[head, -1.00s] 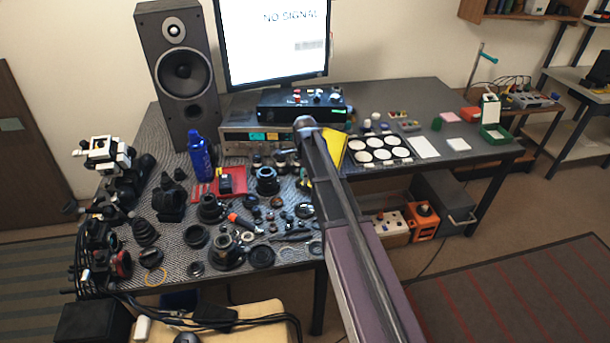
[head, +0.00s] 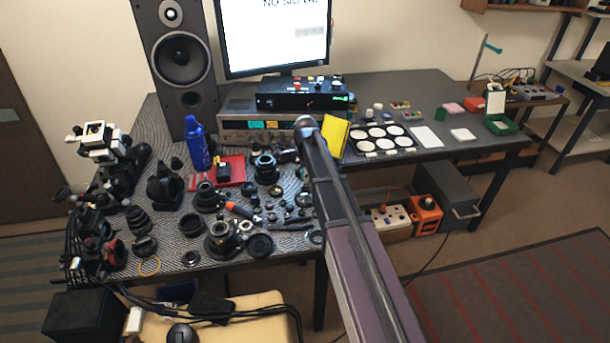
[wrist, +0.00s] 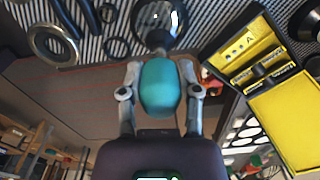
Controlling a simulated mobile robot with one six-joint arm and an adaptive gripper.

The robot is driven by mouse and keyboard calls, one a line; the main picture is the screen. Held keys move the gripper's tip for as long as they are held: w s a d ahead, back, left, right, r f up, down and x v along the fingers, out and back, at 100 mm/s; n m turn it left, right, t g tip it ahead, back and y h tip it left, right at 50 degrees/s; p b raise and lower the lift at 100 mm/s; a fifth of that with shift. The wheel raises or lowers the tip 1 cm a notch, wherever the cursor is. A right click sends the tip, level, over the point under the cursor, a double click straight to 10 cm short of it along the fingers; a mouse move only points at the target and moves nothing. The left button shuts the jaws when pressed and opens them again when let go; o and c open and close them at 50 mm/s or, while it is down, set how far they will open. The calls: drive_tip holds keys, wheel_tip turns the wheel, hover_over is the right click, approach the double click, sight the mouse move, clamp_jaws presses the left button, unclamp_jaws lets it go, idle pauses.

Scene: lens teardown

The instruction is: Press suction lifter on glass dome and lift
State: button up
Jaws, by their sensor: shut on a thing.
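In the wrist view my gripper (wrist: 160,98) is shut on the teal handle of the suction lifter (wrist: 158,88). The lifter's dark neck runs from the handle to a dark, shiny round shape at the top of the picture, which looks like the glass dome (wrist: 158,14). The neck end meets its lower edge in the picture; I cannot tell whether the cup is pressed on or only in front of it. In the head view my arm hides the gripper, lifter and dome.
A yellow open case (wrist: 262,60) lies close on the right in the wrist view; its lid (head: 335,135) shows behind my arm. A metal ring (wrist: 53,45) lies at left. Lens parts crowd the table's left half around a blue bottle (head: 197,143). A tray of white discs (head: 378,140) stands right.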

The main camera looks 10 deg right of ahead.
drive_tip(key=shift+f+b, duration=0.6)
drive_tip(key=shift+f, duration=0.35)
drive_tip(key=shift+f+b, duration=0.6)
drive_tip(key=shift+b, duration=0.05)
idle(2.2)
drive_tip(key=shift+r, duration=0.15)
drive_tip(key=shift+r+p, duration=5.4)
drive_tip(key=shift+p, duration=0.15)
drive_tip(key=shift+s+f, duration=0.1)
drive_tip(key=shift+s, duration=0.05)
